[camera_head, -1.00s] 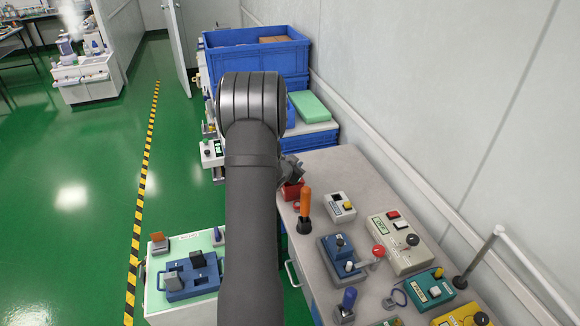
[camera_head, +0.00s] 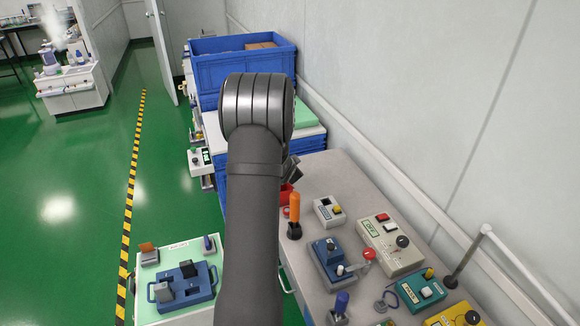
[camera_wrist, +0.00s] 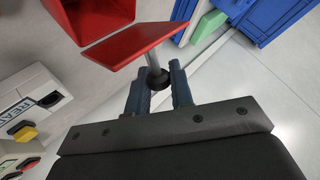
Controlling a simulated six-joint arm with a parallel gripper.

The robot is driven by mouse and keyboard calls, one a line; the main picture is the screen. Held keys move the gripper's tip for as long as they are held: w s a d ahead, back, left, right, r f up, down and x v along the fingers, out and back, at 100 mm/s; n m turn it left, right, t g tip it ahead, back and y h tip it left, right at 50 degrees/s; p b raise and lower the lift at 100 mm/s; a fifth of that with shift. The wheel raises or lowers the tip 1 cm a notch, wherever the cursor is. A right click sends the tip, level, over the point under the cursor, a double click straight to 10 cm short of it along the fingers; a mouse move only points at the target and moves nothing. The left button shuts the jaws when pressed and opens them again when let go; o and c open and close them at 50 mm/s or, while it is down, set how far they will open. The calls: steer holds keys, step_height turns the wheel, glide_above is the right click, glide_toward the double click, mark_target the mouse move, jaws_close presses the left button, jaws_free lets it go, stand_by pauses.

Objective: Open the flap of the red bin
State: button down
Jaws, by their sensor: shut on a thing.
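The red bin (camera_wrist: 95,16) is at the top of the wrist view, with part of its inside showing. Its red flap (camera_wrist: 125,45) stands tilted out from the bin, with a gap between them. A pale rod ending in a black knob (camera_wrist: 158,80) meets the flap's lower edge. My gripper (camera_wrist: 159,72) is shut on the black knob, one blue-grey finger on each side. In the head view a little of the red bin (camera_head: 286,194) shows at the bench's left edge, mostly hidden by my arm. The gripper (camera_head: 291,170) is only partly visible there.
An orange-handled tester (camera_head: 295,215) stands just in front of the bin. Several switch boxes, including a white one (camera_head: 328,212), crowd the bench to the right. Blue crates (camera_head: 245,70) are stacked behind. The wall borders the bench on the right.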

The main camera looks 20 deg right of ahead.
steer(key=c, duration=1.3)
jaws_free()
steer(key=v, duration=1.7)
steer(key=shift+s, duration=0.2)
steer(key=shift+a, duration=0.1)
